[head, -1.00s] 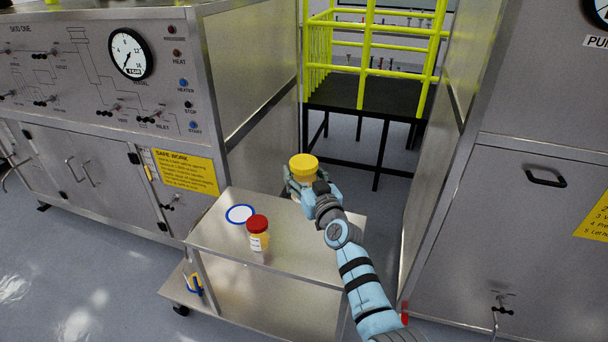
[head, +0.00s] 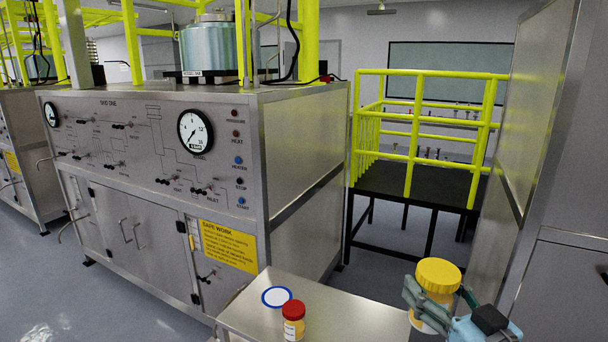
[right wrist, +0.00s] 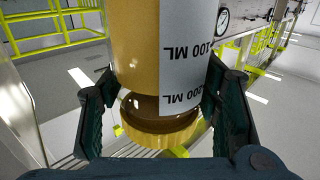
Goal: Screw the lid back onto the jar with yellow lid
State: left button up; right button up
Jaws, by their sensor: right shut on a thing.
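The jar with the yellow lid is in my right gripper (head: 440,298). Its yellow lid (head: 438,275) sits on top, and the amber body (head: 424,325) shows below, partly hidden by the gripper. In the right wrist view the jar (right wrist: 140,45) appears upside down, with a white volume label and the yellow lid (right wrist: 155,138) at the bottom. The fingers are shut on both sides of the jar near its lid end. How tightly the lid sits cannot be told. My left gripper is not in view.
A steel trolley top (head: 340,315) holds a red-lidded jar (head: 293,320) and a blue-rimmed white disc (head: 277,297). A steel control skid (head: 150,150) stands at left, a tall steel cabinet (head: 560,130) at right. A yellow-railed platform (head: 420,185) stands behind.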

jog(key=s+a+f+n+g+y+b, duration=0.1)
jog(key=s+a+f+n+y+b, duration=0.1)
jog(key=s+f, duration=0.9)
jog(key=shift+s+a+f+n+g+y, duration=0.15)
jog(key=shift+s+a+n+g+y, duration=0.15)
jog(key=shift+s+a+y, duration=0.75)
jog(key=shift+a, duration=0.2)
jog(key=w+a+r+n+g+y, duration=0.1)
jog(key=a+n+g+y, duration=0.6)
jog(key=a, duration=1.1)
jog(key=shift+r+n+g+y, duration=0.35)
jog(key=shift+n+g, duration=0.15)
jog(key=shift+g, duration=0.7)
grip_shut()
